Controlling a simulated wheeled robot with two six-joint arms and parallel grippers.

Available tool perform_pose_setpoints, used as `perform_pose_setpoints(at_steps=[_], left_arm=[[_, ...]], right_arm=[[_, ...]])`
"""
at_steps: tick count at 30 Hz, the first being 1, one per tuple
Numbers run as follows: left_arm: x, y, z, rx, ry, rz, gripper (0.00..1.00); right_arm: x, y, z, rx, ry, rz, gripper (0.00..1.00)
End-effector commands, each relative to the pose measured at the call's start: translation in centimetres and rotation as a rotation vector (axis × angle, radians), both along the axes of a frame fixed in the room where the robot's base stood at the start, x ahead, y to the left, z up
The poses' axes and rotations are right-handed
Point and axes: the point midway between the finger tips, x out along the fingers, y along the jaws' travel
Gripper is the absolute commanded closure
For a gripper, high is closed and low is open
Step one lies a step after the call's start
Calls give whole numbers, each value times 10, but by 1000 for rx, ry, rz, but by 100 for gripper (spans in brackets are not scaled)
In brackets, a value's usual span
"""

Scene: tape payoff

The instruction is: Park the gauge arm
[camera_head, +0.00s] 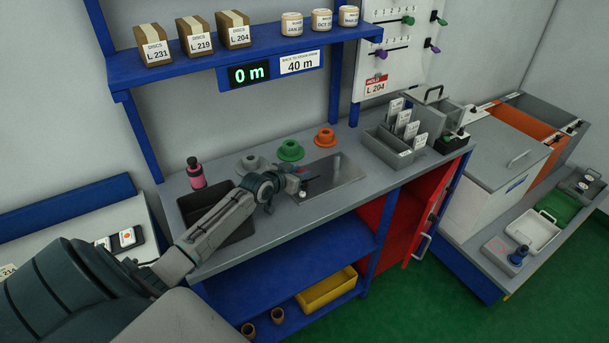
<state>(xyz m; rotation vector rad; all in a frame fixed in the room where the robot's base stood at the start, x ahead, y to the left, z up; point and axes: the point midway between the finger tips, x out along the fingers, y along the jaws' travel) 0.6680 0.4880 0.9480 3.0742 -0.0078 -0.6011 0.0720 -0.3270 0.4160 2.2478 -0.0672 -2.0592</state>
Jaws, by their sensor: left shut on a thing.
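My left gripper (301,180) reaches in from the left over the grey bench, at the left end of a shiny metal plate (345,172). It is shut on a small dark part there, which looks like the gauge arm; the fingers hide most of it, so its angle cannot be told. A small silver knob (302,194) shows just below the fingertips. My right gripper is not in view.
Grey, green (290,151) and orange (325,138) flanged hubs stand behind the plate. A pink bottle (196,173) and a dark tray (238,232) are to the left. A grey card rack (390,148) stands to the right. A red cabinet door (428,212) hangs open below.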

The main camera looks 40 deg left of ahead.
Motion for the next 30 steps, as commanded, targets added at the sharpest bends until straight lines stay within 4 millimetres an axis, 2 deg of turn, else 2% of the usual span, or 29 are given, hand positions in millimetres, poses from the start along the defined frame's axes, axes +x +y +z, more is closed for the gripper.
perform_pose_setpoints(at_steps=[4, 8, 9, 12, 22, 26, 29, 30], left_arm=[[-3, 4, -5, 6, 11, 4, 100], [-3, 4, -5, 6, 12, 4, 100], [-3, 4, -5, 6, 13, 4, 69], [-3, 3, -5, 6, 12, 4, 52], [-2, 3, -1, 7, 7, 3, 52], [-3, 4, 12, 10, 5, 2, 52], [-4, 6, 30, 13, 3, 2, 52], [-12, -1, 29, 9, 11, 1, 52]], right_arm=[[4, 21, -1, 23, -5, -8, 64], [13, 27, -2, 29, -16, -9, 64], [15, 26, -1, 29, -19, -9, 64], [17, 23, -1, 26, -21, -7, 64], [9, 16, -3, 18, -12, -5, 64], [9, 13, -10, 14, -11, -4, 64], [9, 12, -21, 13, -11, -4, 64], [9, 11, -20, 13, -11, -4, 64]])
